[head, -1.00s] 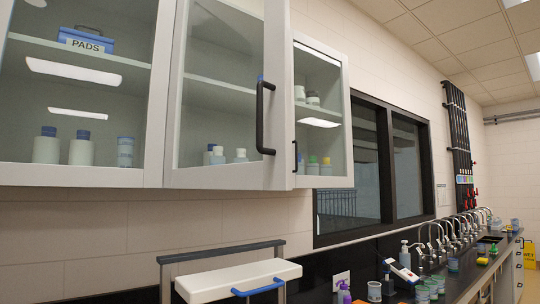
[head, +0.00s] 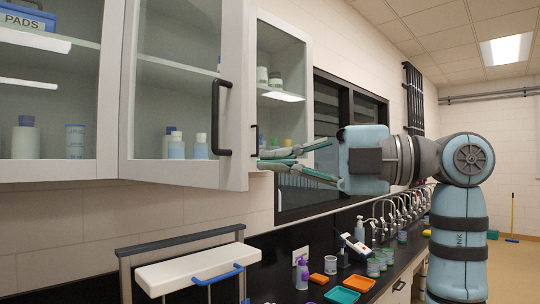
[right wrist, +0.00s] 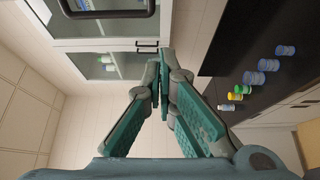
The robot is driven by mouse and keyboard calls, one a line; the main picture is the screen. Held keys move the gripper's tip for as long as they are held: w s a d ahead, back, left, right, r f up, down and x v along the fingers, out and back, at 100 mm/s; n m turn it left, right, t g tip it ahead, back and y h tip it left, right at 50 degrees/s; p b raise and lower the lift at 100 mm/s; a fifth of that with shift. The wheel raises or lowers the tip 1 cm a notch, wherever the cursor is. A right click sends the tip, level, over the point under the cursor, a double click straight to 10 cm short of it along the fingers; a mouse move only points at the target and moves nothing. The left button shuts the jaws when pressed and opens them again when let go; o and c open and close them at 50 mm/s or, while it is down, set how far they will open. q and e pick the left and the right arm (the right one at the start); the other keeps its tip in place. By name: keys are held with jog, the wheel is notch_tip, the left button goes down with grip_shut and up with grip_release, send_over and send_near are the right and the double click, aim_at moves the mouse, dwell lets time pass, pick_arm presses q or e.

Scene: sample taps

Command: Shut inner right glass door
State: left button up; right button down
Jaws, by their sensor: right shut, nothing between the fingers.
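The inner right glass door (head: 188,100) is a pale-framed pane with a black bar handle (head: 216,118) near its right edge. It stands slightly ajar, its edge jutting out and covering part of the cabinet to its right. My right gripper (head: 263,158) reaches in from the right, shut and empty. Its fingertips show just right of the door's lower right edge; I cannot tell whether they touch. In the right wrist view the closed fingers (right wrist: 160,78) point at the cabinet front, where a black handle (right wrist: 147,45) shows. My left gripper is out of view.
The narrower glass door (head: 283,85) at the right has bottles behind it. Below, a black counter holds taps, purple-topped bottles and trays, including an orange tray (head: 358,284). A white box with a blue handle (head: 218,275) stands under the cabinets.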

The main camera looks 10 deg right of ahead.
aim_at(240, 160)
jog(key=w+a+p, duration=0.1)
jog(key=w, duration=0.1)
jog(key=w+a+p, duration=0.1)
jog(key=w+a, duration=0.1)
jog(key=w+a+p, duration=0.1)
jog(key=w+a, duration=0.1)
jog(key=shift+w+a, duration=0.1)
jog(key=shift+w, duration=0.2)
jog(key=shift+w+d+f, duration=0.15)
jog(key=shift+w+d, duration=0.1)
jog(key=shift+d, duration=0.05)
jog(key=shift+s+a, duration=0.1)
jog(key=shift+a, duration=0.1)
